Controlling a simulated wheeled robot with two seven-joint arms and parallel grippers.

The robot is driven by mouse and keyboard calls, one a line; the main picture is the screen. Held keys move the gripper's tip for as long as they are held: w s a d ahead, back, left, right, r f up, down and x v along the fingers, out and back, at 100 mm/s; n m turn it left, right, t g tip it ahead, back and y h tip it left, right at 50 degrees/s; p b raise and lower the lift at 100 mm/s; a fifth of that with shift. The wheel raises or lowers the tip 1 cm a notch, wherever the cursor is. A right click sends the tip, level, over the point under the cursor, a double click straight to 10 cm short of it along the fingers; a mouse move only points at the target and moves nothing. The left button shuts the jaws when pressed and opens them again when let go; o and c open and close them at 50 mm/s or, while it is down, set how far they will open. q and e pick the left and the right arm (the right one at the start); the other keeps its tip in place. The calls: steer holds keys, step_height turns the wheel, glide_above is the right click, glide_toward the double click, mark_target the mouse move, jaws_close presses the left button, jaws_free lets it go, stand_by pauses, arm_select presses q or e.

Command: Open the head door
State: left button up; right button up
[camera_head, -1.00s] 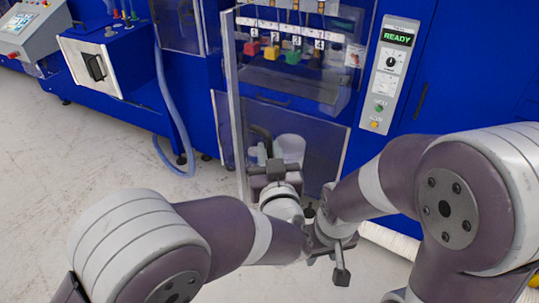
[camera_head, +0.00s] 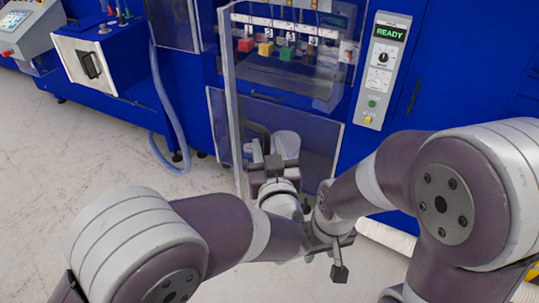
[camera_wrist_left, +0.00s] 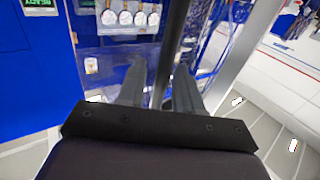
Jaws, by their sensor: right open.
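The clear head door (camera_head: 231,95), with a pale upright metal edge post, is on the front of the blue machine in the head view. The post appears to stand out from the machine front, but how far is hard to tell. My left gripper (camera_head: 266,155) is at the lower part of the door. In the left wrist view, a dark upright bar (camera_wrist_left: 172,45), probably the handle, passes between its two fingers (camera_wrist_left: 158,75); whether they press on it is unclear. The metal post (camera_wrist_left: 245,50) shows to the right. My right gripper (camera_head: 328,250) is low in front, fingers mostly hidden.
A control panel (camera_head: 383,70) reading READY is right of the door. Coloured blocks (camera_head: 265,48) hang inside. A blue cabinet (camera_head: 95,75) and a hose (camera_head: 165,110) are at the left. Pale floor (camera_head: 90,150) lies open at the left. My forearms nearly meet in front.

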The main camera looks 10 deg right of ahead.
arm_select(q)
steer(key=shift+s+f, duration=0.1)
steer(key=shift+s, duration=0.35)
steer(key=s+b, duration=0.3)
steer(key=s, duration=0.8)
steer(key=shift+s+a, duration=0.35)
steer(key=shift+a, duration=0.05)
steer(key=shift+b, duration=0.3)
